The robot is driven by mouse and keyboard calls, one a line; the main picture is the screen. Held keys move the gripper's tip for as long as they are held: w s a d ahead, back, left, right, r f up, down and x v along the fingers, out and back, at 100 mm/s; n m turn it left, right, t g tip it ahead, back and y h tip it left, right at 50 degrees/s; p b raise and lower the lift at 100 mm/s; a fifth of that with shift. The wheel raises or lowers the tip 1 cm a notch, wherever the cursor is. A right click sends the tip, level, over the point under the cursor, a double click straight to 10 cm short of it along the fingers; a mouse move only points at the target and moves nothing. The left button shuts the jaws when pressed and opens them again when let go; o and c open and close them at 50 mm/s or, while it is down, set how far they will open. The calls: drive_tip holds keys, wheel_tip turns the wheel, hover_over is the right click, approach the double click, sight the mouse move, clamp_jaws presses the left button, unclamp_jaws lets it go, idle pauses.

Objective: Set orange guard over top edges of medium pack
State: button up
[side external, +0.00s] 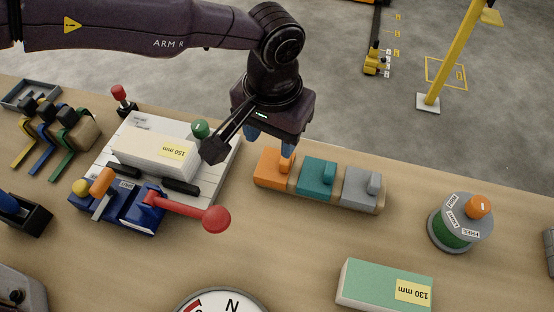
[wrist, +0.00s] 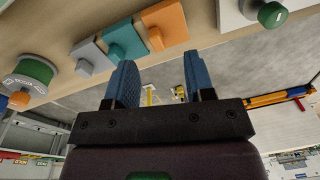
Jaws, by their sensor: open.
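The orange guard (side external: 268,172), a block with a raised grip, sits at the left end of a wooden rack. It also shows at the top of the wrist view (wrist: 168,22). My gripper (side external: 270,147) is open and empty, its blue fingers above and just behind the orange guard. In the wrist view the fingers (wrist: 158,64) are spread apart. A cream pack labelled 150 mm (side external: 150,154) lies on a white plate in the fixture. A green-topped pack labelled 130 mm (side external: 375,284) lies at the front. No label says which is medium.
A teal guard (side external: 317,177) and a grey guard (side external: 360,188) share the rack. The fixture has a red-knobbed lever (side external: 190,208) and a green knob (side external: 201,128). A green spool (side external: 455,230) stands right, a dial (side external: 222,303) at the front. The bench between rack and dial is clear.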

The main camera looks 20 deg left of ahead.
wheel_tip(320, 180, up, 3)
drive_tip(key=w+d+n, duration=0.2)
approach(275, 163)
drive_tip(key=shift+t, duration=0.4)
drive_tip(key=f, duration=0.2)
drive_tip(key=d+f, duration=0.1)
drive_tip(key=f, duration=0.4)
drive_tip(key=shift+w+d+f, duration=0.15)
drive_tip(key=shift+d, duration=0.2)
clamp_jaws()
